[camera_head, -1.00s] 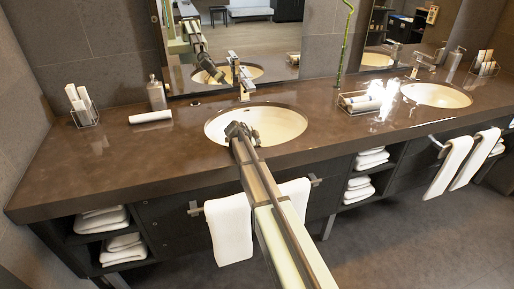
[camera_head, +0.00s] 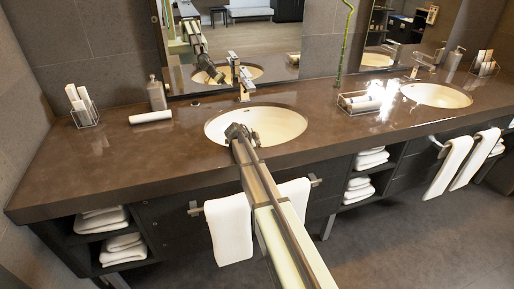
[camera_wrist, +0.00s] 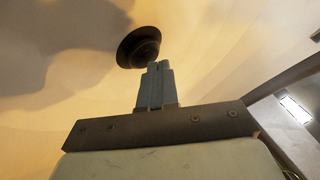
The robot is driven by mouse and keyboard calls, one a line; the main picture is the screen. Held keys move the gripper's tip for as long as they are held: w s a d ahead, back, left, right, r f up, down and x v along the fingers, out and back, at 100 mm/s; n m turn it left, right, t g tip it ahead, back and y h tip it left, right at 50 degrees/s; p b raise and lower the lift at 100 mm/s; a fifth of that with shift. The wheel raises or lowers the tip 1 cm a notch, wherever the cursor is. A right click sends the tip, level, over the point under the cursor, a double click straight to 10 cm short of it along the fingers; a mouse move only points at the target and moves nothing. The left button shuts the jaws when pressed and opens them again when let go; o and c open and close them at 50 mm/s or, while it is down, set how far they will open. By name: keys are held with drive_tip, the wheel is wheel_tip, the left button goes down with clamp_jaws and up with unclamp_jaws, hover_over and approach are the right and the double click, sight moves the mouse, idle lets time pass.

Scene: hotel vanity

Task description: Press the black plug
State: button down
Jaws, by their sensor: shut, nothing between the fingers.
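The black plug (camera_wrist: 138,47) is a round, dark disc with a raised middle, set in the cream basin in the wrist view. My gripper (camera_wrist: 158,66) is shut and empty. Its fingertips overlap the plug's lower right edge in this view; I cannot tell whether they touch it. In the head view my arm reaches over the counter's front into the left sink (camera_head: 285,123), with my gripper low in the basin. The plug is hidden behind my arm there.
A metal faucet (camera_head: 243,82) stands behind the left sink. The dark counter (camera_head: 75,165) holds a soap dispenser (camera_head: 157,94), a rolled white towel (camera_head: 151,117) and a wire rack (camera_head: 358,103). A hanging towel (camera_head: 229,228) is close to my arm.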

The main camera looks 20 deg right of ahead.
drive_tip(key=shift+s+f, duration=0.25)
drive_tip(key=shift+f, duration=0.25)
drive_tip(key=shift+s+f, duration=0.2)
drive_tip(key=shift+f, duration=0.3)
idle(1.1)
drive_tip(key=shift+s+r, duration=0.3)
idle(0.4)
drive_tip(key=shift+r, duration=0.65)
drive_tip(key=shift+w+r, duration=0.25)
drive_tip(key=shift+r, duration=0.95)
drive_tip(key=shift+w+r, duration=0.25)
drive_tip(key=shift+r, duration=0.95)
drive_tip(key=shift+d, duration=0.1)
